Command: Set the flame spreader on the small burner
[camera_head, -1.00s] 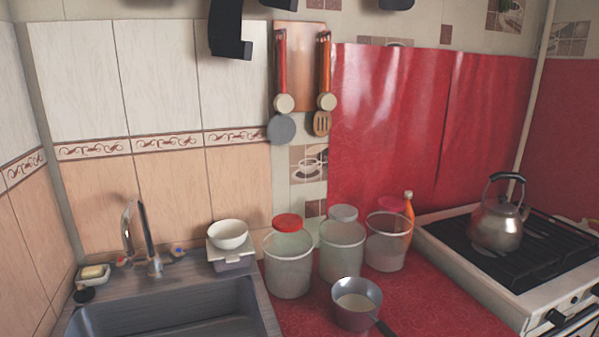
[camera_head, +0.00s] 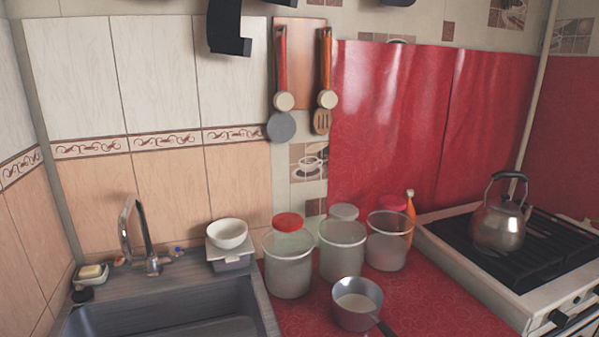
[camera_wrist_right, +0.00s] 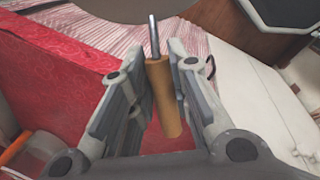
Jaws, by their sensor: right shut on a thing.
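In the right wrist view my right gripper (camera_wrist_right: 163,98) is shut on the wooden handle of the flame spreader (camera_wrist_right: 165,100). A metal rod runs from the handle up to a wide grey-brown disc at the top edge, which is cut off by the frame. In the head view the stove (camera_head: 508,283) stands at the right, with a dark grate (camera_head: 466,241) on top. A metal kettle (camera_head: 498,224) stands on the grate. I cannot make out the small burner under the grate. Neither gripper shows in the head view.
Clear tubs (camera_head: 288,268), a saucepan (camera_head: 357,308) and an orange bottle (camera_head: 410,212) stand on the red counter (camera_head: 440,310) left of the stove. A sink (camera_head: 165,315) is at the left. The grate's front and right parts look clear.

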